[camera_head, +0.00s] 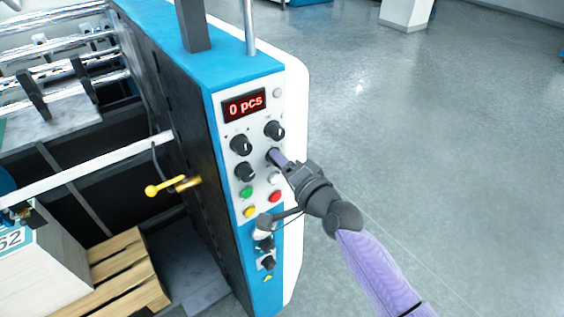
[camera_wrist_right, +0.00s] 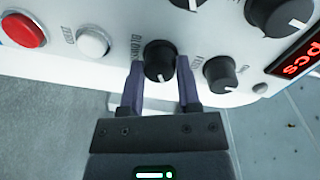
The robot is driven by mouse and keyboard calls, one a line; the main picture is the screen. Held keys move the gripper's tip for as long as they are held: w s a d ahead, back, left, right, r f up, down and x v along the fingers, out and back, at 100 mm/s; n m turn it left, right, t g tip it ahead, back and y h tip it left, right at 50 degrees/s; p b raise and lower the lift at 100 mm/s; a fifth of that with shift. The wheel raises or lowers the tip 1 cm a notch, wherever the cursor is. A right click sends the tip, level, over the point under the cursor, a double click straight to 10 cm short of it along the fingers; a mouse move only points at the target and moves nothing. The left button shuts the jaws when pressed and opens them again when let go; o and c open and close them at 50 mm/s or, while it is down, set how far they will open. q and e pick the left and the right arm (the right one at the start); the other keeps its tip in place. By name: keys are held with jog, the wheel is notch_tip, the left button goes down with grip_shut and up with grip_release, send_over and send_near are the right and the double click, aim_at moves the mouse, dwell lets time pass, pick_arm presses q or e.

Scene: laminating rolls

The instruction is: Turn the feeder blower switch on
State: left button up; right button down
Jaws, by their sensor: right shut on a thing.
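The control panel (camera_head: 258,112) on the blue machine end carries several black rotary knobs. The feeder blower switch (camera_wrist_right: 159,62) is a round black knob with a white pointer mark; the label beside it is only partly legible. My right gripper (camera_wrist_right: 160,70) has one finger on each side of this knob and is shut on it. In the head view the right gripper (camera_head: 278,157) reaches the panel from the lower right, and its fingers hide part of the knob. My left gripper is in neither view.
A red display (camera_head: 245,105) reads "0 pcs". Other knobs (camera_head: 240,145) sit close by. Green (camera_head: 247,192), red (camera_head: 275,196) and yellow (camera_head: 250,211) buttons lie below. A yellow-handled lever (camera_head: 172,186) projects from the machine's left side. The floor to the right is clear.

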dwell(0.4)
jog(key=shift+c, duration=1.5)
grip_release()
jog(key=shift+d, duration=0.1)
jog(key=v, duration=1)
